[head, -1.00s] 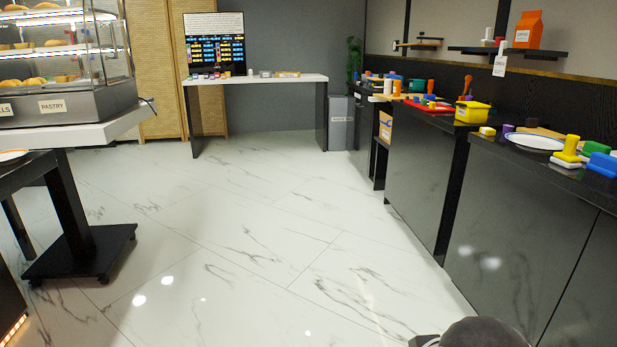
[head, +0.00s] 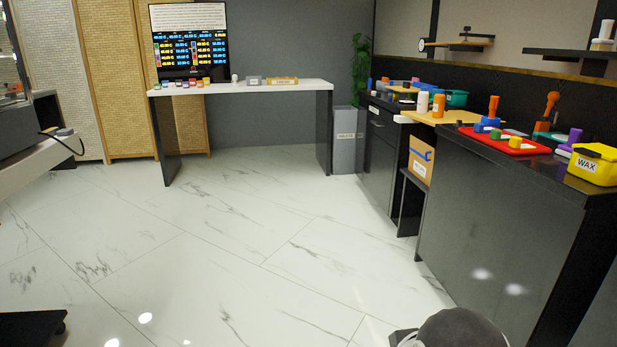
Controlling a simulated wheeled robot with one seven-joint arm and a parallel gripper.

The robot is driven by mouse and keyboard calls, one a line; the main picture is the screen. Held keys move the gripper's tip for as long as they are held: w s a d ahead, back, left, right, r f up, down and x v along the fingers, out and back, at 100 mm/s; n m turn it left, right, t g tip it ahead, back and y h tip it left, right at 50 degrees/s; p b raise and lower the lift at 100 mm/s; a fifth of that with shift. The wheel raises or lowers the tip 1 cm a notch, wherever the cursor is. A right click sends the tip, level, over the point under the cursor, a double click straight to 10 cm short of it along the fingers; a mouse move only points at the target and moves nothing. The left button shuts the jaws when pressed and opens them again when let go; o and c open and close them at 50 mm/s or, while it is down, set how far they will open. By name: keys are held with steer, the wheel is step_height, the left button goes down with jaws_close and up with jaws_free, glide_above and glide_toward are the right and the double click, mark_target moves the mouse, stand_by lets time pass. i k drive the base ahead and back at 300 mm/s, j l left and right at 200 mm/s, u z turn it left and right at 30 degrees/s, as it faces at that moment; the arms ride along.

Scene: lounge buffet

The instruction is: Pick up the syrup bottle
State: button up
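I cannot make out for certain which thing is the syrup bottle. A white bottle-like cylinder (head: 423,104) and an orange one (head: 438,105) stand upright side by side on a wooden board (head: 450,117) on the right-hand counter. They are too small to read any label. A dark rounded part of my own arm shows at the bottom edge, right of centre. My gripper's fingers are not in view.
The right counter (head: 480,220) also bears a red tray (head: 535,150) and a yellow box marked WAX (head: 597,166). A white-topped table (head: 300,86) stands at the back, beside a grey waste bin (head: 344,140). The marble floor (head: 220,250) between is clear.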

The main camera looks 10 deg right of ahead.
mark_target(423, 98)
steer(key=i+z, duration=0.2)
steer(key=i, duration=0.3)
steer(key=i+j+z, duration=0.25)
steer(key=i, duration=0.3)
steer(key=i+j+z, duration=0.2)
steer(key=i, duration=0.3)
steer(key=i+j+z, duration=0.2)
steer(key=i+j, duration=0.15)
steer(key=i, duration=0.1)
